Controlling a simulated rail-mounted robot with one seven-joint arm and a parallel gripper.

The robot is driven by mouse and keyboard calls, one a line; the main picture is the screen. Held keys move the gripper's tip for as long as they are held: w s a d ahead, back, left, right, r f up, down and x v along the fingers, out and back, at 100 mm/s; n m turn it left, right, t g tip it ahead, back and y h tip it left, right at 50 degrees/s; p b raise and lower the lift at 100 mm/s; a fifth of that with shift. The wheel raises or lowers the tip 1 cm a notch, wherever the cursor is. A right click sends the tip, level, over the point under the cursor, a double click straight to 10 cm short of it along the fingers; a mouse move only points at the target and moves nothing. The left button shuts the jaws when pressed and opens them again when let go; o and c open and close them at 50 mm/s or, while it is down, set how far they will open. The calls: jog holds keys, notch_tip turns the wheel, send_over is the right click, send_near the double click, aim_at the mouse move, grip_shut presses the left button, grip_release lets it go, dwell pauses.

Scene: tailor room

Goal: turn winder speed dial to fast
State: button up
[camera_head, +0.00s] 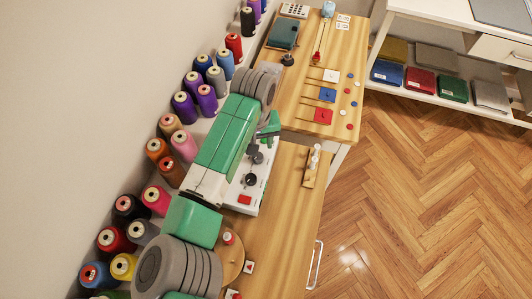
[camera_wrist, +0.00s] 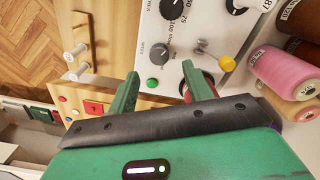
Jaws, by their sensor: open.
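A white machine panel (camera_wrist: 205,25) fills the top of the wrist view. It carries a large black dial (camera_wrist: 172,8) with numbers around it, a smaller black dial (camera_wrist: 160,52), and another black dial (camera_wrist: 236,5) at the top edge. In the head view, black dials (camera_head: 251,179) show on the panel (camera_head: 241,189) beside my arm.
Near the fingers are a green button (camera_wrist: 152,83), a yellow-tipped knob (camera_wrist: 228,63) and a red button partly behind the right finger. Thread cones (camera_wrist: 278,68) stand close at the right. A wooden spool holder (camera_head: 312,168) stands on the table (camera_head: 285,210).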

aim_at(258, 157)
notch_tip(258, 157, down, 6)
jog(key=shift+f+b, duration=0.25)
jog(key=shift+b, duration=0.45)
jog(key=shift+d+r, duration=0.1)
jog(key=c, duration=1)
